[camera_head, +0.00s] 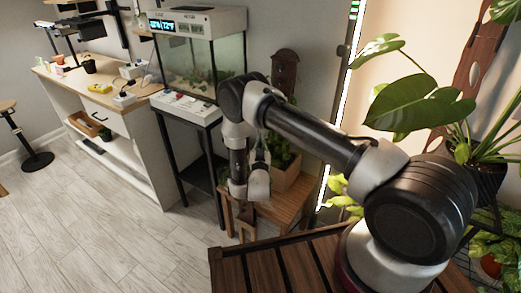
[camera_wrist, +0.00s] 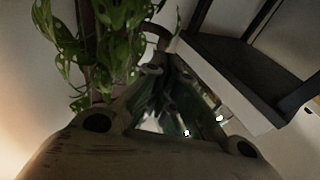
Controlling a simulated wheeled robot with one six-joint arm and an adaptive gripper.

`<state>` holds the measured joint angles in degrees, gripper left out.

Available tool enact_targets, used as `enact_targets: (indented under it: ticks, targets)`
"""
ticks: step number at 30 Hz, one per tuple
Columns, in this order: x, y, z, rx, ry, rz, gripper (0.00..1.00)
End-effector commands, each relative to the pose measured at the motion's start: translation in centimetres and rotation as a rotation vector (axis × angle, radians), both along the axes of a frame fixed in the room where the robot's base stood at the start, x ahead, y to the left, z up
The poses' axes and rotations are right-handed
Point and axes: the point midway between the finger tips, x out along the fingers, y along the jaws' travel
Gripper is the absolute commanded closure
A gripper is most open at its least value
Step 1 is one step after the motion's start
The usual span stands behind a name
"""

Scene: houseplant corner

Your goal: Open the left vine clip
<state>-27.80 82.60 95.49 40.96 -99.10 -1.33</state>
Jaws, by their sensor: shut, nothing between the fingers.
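No vine clip can be made out for certain in either view. In the wrist view a leafy vine (camera_wrist: 110,45) runs along a dark brown upright at the upper left. My gripper (camera_wrist: 151,70) enters from the bottom of that view, its fingers together and empty, just to the right of the leaves and apart from them as far as I can tell. In the head view my arm arches over and points down beside a plant in a wooden planter (camera_head: 290,174), and my wrist hides part of it. The fingertips are hard to see there.
A wooden bench (camera_head: 285,207) holds the planter. A large-leaved plant (camera_head: 415,103) stands at right.

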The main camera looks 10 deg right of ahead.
Motion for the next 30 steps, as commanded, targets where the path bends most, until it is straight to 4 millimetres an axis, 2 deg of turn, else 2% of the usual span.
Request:
enact_targets:
  ticks: [6,12,30]
  targets:
    - [3.9,-1.0,0.8,0.002,-0.002,-0.002,1.0]
    - [5.7,-1.4,1.1,0.001,0.0,0.0,1.0]
    - [6.1,-1.2,1.2,0.002,0.0,-0.02,1.0]
